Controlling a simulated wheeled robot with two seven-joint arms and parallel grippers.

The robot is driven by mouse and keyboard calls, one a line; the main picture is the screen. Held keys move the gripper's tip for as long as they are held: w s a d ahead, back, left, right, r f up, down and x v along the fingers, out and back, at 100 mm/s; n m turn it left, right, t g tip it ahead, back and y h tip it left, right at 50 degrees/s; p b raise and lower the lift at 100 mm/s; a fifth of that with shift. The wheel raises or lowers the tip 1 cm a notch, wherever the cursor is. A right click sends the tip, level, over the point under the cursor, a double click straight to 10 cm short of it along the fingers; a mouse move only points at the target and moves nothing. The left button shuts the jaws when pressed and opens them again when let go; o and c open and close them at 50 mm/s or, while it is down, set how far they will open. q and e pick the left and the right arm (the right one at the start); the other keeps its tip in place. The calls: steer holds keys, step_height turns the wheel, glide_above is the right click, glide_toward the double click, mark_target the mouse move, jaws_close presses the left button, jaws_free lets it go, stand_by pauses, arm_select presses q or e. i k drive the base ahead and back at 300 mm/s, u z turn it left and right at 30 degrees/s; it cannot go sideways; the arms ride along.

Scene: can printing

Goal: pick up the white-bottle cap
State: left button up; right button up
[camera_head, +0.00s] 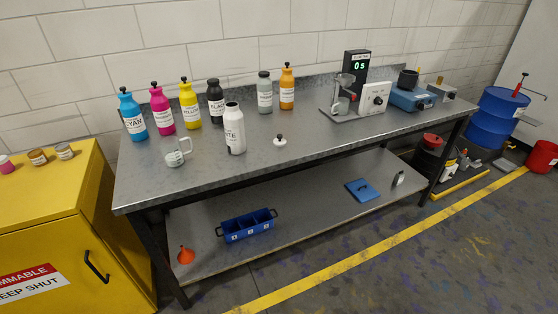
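The white-bottle cap (280,141) is a small white disc with a black knob on top. It lies on the grey metal workbench (320,140), to the right of the open white bottle (234,130) and apart from it. The white bottle stands upright near the bench's front, and its label is partly readable. Neither of my grippers shows in the head view, so I cannot see their state.
Behind stand capped cyan (132,115), magenta (161,108), yellow (189,106), black (215,102), grey (265,93) and orange (287,88) bottles. A measuring cup (176,153) is at left. A mixer (347,100) stands right. The bench around the cap is clear.

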mark_target(279, 141)
steer(key=u, duration=0.05)
steer(key=k, duration=0.45)
steer(key=z, duration=1.15)
steer(key=i, duration=1.9)
steer(key=u, duration=0.65)
